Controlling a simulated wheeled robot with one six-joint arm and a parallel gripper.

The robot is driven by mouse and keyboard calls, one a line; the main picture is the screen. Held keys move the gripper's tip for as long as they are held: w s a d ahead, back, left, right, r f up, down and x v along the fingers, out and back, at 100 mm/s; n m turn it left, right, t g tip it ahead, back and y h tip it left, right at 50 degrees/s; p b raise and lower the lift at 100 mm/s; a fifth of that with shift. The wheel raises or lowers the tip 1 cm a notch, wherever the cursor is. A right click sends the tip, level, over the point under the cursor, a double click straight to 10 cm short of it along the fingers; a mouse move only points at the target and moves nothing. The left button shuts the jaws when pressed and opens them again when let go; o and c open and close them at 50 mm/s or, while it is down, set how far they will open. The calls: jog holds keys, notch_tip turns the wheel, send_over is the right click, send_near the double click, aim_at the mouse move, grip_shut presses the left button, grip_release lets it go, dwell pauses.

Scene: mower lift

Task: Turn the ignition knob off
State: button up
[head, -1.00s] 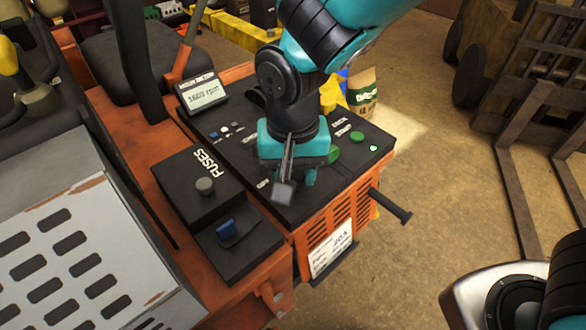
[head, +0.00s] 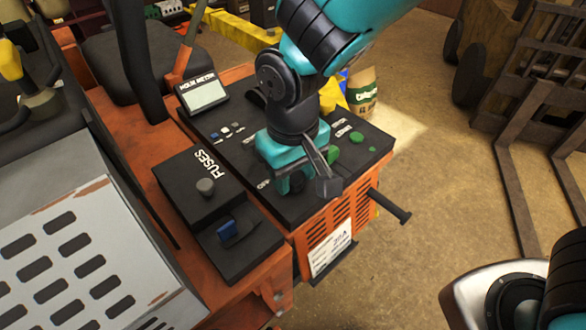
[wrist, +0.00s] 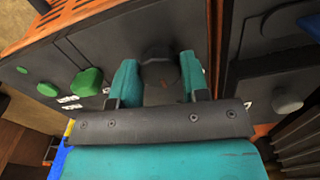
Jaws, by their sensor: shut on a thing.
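My gripper (head: 308,180) points down at the dark control panel (head: 222,112) of the orange machine. In the wrist view its two teal fingers (wrist: 158,80) stand on either side of the dark round ignition knob (wrist: 160,66) and are shut on it. The hour meter display (head: 206,97) is blank. The small indicator light at the panel's right corner looks unlit.
A black bar (head: 390,206) sticks out at right.

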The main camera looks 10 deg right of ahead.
aim_at(293, 175)
jog(key=n, duration=0.5)
jog(key=shift+n, duration=0.4)
jog(key=shift+w+r, duration=0.1)
jog(key=o, duration=0.9)
notch_tip(293, 175, up, 17)
jog(key=shift+r+b, duration=0.15)
jog(key=shift+b, duration=0.8)
